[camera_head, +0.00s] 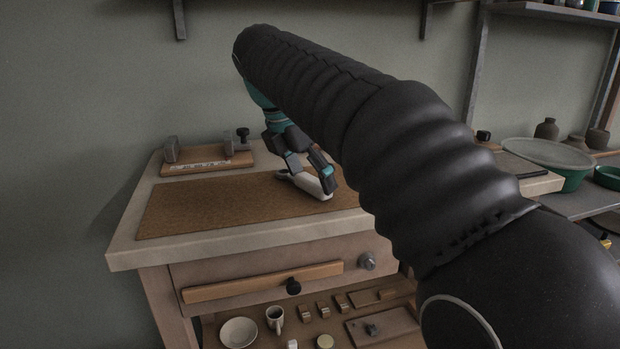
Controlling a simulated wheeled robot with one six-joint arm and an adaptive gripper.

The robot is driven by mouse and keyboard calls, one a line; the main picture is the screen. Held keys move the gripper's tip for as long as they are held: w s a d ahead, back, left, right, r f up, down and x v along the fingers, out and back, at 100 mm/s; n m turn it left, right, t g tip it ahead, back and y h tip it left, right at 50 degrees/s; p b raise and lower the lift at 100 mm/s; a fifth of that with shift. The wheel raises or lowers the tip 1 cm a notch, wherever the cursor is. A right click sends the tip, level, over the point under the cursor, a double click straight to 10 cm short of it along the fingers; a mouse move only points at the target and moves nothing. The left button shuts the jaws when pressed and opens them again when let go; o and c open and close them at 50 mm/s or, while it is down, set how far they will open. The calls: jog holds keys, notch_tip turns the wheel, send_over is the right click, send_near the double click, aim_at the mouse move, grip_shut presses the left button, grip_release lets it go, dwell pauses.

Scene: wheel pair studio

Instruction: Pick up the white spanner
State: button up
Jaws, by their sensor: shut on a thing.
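The white spanner (305,184) is at the right part of the brown mat (220,205) on the workbench. It slants from upper left to lower right. My gripper (312,178) is shut on the spanner, with its dark fingers around the middle of it. I cannot tell whether the spanner touches the mat or is slightly above it. My arm comes in from the right and hides the right part of the bench.
A wooden board with metal clamps (207,160) stands at the back left of the bench. Below the drawer, a shelf holds a bowl (239,332), a mug (275,318) and small blocks. A green basin (572,180) stands on the right. The mat's left part is clear.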

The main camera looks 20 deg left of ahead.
aim_at(310, 180)
notch_tip(310, 180, up, 4)
jog(key=shift+r+p, duration=0.15)
jog(key=shift+p, duration=0.7)
jog(key=w+d+r+p, duration=0.1)
jog(key=w+d+r, duration=0.1)
jog(key=d, duration=0.3)
jog(key=w+d+r+p, duration=0.1)
jog(key=w+d+r, duration=0.1)
jog(key=d+r, duration=0.2)
jog(key=shift+w+d+r, duration=0.2)
jog(key=shift+w+d, duration=0.1)
jog(key=shift+d, duration=0.6)
jog(key=o, duration=0.7)
jog(key=c, duration=0.7)
jog(key=shift+o, duration=0.2)
